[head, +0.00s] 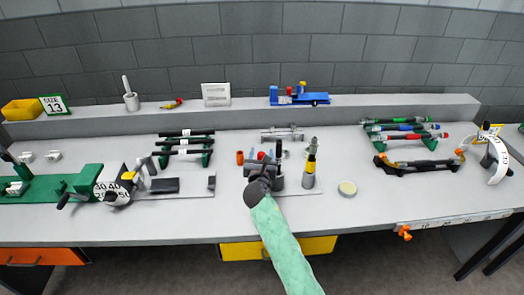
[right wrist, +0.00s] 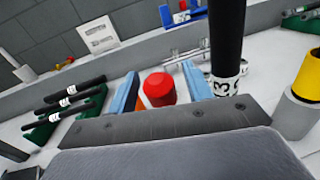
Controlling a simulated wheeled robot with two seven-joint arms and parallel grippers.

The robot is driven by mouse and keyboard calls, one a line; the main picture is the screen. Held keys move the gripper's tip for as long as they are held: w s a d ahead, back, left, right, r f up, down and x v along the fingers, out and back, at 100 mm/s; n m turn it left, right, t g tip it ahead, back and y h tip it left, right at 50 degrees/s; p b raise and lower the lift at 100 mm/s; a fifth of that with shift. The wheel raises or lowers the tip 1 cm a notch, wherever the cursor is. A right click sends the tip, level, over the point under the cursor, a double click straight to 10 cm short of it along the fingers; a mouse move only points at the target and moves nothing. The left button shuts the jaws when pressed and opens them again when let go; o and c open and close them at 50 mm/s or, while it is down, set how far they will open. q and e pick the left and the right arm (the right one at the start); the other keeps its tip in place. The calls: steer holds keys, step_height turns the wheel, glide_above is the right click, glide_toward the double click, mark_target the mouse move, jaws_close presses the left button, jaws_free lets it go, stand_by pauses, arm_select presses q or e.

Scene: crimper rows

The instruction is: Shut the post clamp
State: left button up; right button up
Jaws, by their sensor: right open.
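My right gripper (head: 262,176) is over the middle of the bench, with its arm coming in from the front. In the right wrist view its two light blue fingers (right wrist: 160,90) are apart. A red round cap (right wrist: 160,89) shows between them, nearer the left finger; I cannot tell whether they touch it. Just right of the right finger stands a black upright post (right wrist: 227,40) with a white numbered label; the post also shows in the head view (head: 279,180). The clamp itself is largely hidden behind the gripper, and its state cannot be told. My left gripper is not in view.
A yellow and grey upright tool (head: 311,165) stands close on the right. An orange cup (head: 240,157) is just left. Racks of black bars (head: 185,143) and coloured bars (head: 402,130) flank the middle.

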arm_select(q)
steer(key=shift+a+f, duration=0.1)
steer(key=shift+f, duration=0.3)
arm_select(e)
steer(key=shift+w+d, duration=0.1)
steer(key=shift+w, duration=0.45)
jaws_close()
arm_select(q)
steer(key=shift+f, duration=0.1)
